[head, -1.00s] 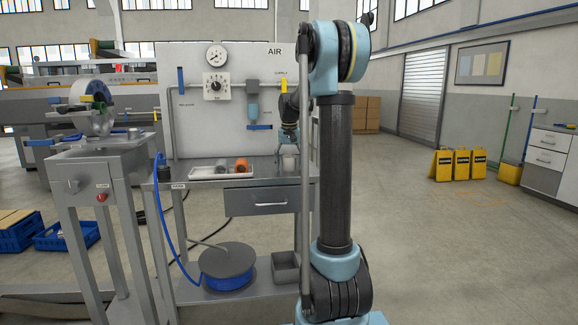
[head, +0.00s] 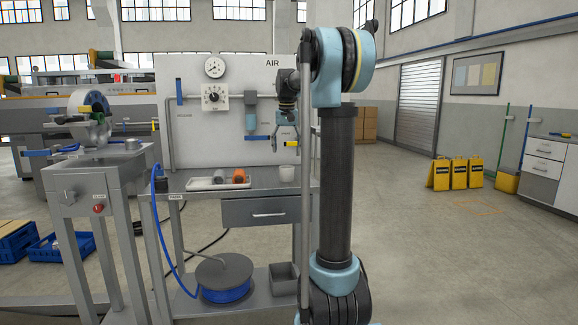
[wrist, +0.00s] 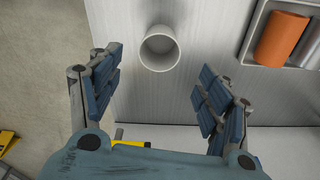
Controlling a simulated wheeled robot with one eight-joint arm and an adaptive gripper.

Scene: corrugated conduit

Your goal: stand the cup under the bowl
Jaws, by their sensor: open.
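The cup (head: 287,173) is small and white and stands upright on the bench near its right end. The wrist view shows the cup (wrist: 160,47) from above, with its mouth open, ahead of and between the spread fingers and touching neither. My gripper (head: 288,143) is open and empty above the cup, in front of the panel; the wrist view shows both sets of fingers (wrist: 160,90) wide apart. The bowl (head: 251,123) appears to be the pale blue cylinder under the air unit on the panel, left of my gripper.
A tray (head: 195,186) with an orange cylinder (head: 239,177) and a grey cylinder lies left of the cup. A blue bar (head: 257,138) is on the panel just below the bowl. The bench (head: 262,186) is clear between tray and cup.

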